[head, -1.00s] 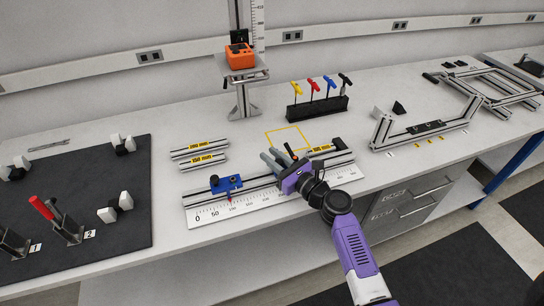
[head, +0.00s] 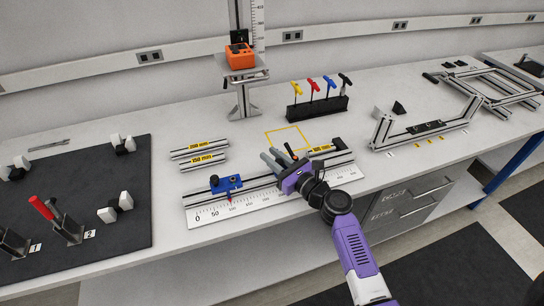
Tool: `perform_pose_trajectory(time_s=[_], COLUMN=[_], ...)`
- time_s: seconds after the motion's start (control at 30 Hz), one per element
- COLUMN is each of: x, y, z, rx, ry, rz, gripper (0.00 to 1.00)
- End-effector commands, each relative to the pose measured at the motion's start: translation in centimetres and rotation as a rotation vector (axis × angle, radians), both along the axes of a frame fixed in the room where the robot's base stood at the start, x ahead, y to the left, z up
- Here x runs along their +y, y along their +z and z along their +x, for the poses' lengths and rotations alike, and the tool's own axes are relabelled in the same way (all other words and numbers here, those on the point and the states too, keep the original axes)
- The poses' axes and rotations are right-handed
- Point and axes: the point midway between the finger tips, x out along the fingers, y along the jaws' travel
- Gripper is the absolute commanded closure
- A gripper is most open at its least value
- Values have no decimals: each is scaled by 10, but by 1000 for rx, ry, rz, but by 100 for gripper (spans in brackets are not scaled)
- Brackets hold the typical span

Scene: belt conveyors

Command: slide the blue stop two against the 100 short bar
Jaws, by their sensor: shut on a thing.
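My gripper (head: 281,156) is over the right half of the slotted rail, its grey fingers shut on a small dark upright part (head: 290,151), which I take for the knob of blue stop two. The body of that stop is hidden behind my purple wrist. A short bar with a yellow label (head: 320,149) lies at the rail's right end, just right of my gripper; its label is too small to read. I cannot tell whether stop and bar touch. Another blue stop (head: 227,184) with a black knob and red pointer sits on the rail's left part, apart from my gripper.
A white millimetre scale (head: 255,203) runs along the rail's front. Two bars with yellow labels (head: 203,161) lie behind left. A yellow outlined square (head: 287,129) is empty. Behind stand a black rack of coloured-handled tools (head: 318,107) and an orange device (head: 240,56).

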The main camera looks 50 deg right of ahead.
Motion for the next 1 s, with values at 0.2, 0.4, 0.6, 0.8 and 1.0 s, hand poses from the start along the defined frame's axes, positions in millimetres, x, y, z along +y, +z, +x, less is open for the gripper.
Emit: perform_pose_trajectory(time_s=[0.2, 0.4, 0.6, 0.8, 1.0], x=[-12, -57, -89, -95, -96], y=[0, 0, 1, 0, 0], z=[-7, -33, -54, -59, -59], rx=[0, -1, -2, -1, -1], ry=[-4, -8, -4, -1, -2], rz=[0, 0, -1, 0, 0], gripper=[100, 100, 100, 100, 100])
